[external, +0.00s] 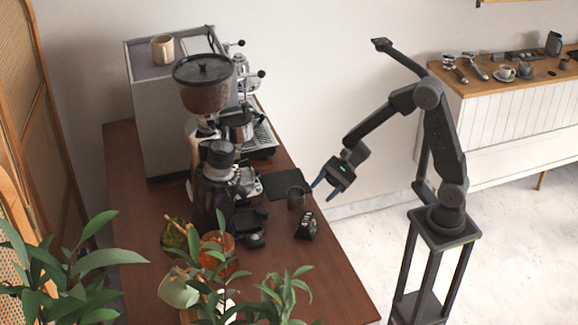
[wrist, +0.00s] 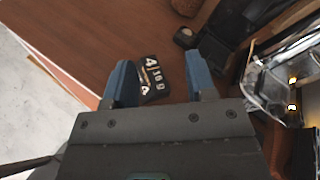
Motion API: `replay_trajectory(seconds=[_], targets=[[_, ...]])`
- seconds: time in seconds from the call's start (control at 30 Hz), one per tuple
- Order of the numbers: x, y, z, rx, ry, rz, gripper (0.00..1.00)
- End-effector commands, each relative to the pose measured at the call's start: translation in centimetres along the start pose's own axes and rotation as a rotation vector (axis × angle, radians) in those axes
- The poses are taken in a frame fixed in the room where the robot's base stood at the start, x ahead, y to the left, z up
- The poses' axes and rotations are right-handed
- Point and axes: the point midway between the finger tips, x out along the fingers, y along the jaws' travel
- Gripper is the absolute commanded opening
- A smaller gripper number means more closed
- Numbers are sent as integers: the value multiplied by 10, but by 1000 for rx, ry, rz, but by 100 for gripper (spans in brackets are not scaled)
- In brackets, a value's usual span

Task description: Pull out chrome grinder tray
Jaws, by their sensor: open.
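Two grinders stand on the brown cart. The rear one has a bean-filled hopper (external: 203,95), and the front one is black (external: 213,185). A shiny chrome part (external: 247,183) shows low between them; I cannot tell for sure that it is the chrome grinder tray. In the wrist view, a shiny, clear-looking piece (wrist: 265,92) lies to the right of my fingers, partly cut by dark parts. My gripper (external: 324,188) hangs beside the cart's right edge, apart from the grinders. In the wrist view its blue fingers (wrist: 159,66) are apart with nothing held.
A small black block with white digits (external: 306,227) sits near the cart's right edge; it shows between my fingers (wrist: 153,74). An espresso machine (external: 152,105) stands behind; plants (external: 75,265) fill the front.

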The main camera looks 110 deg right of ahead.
Motion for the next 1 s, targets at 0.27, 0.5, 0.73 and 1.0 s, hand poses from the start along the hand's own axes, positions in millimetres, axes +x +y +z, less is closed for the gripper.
replay_trajectory(seconds=[0.27,0.5,0.73,1.0], targets=[[-56,-92,-118,445,-53,-598,51],[-78,-111,-150,529,-71,-757,51],[-53,-132,-153,526,-71,-752,51],[-11,-169,-160,527,-70,-750,51]])
